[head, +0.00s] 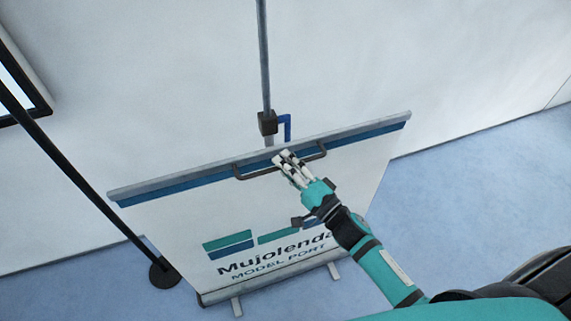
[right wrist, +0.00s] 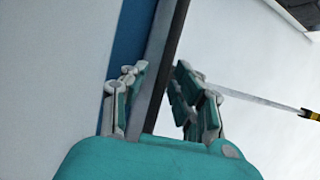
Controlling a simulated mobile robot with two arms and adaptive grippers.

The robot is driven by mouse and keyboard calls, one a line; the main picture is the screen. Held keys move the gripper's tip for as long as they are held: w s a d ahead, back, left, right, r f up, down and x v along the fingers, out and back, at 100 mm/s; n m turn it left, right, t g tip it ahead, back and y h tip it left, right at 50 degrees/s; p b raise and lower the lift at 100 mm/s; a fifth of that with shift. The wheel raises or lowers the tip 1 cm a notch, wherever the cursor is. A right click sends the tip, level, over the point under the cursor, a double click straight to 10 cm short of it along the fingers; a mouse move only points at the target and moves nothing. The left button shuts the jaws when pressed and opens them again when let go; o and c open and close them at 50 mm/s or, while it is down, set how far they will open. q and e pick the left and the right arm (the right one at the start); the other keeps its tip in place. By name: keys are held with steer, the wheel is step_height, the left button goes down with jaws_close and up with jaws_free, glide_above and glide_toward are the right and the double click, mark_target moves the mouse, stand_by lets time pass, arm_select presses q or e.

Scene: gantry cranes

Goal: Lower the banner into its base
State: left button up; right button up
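The banner (head: 285,225) is a white sheet with a blue strip and printed lettering, stretched upright between a grey top rail (head: 160,187) and a low grey base (head: 270,285) with feet on the floor. A dark handle (head: 245,176) sits at the middle of the top rail. My right gripper (head: 282,158) is at this handle, covering part of it. In the right wrist view its fingers (right wrist: 162,90) are apart, one on each side of the rail edge; contact with the handle is unclear. My left gripper is not in view.
A grey pole (head: 264,60) with a dark clamp and blue lever (head: 286,127) rises behind the rail. A black stand (head: 90,185) with a round foot is at left, near a dark-framed panel (head: 20,80). Blue floor (head: 470,200) is clear at right.

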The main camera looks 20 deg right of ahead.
jaws_close()
steer(key=shift+f, duration=0.1)
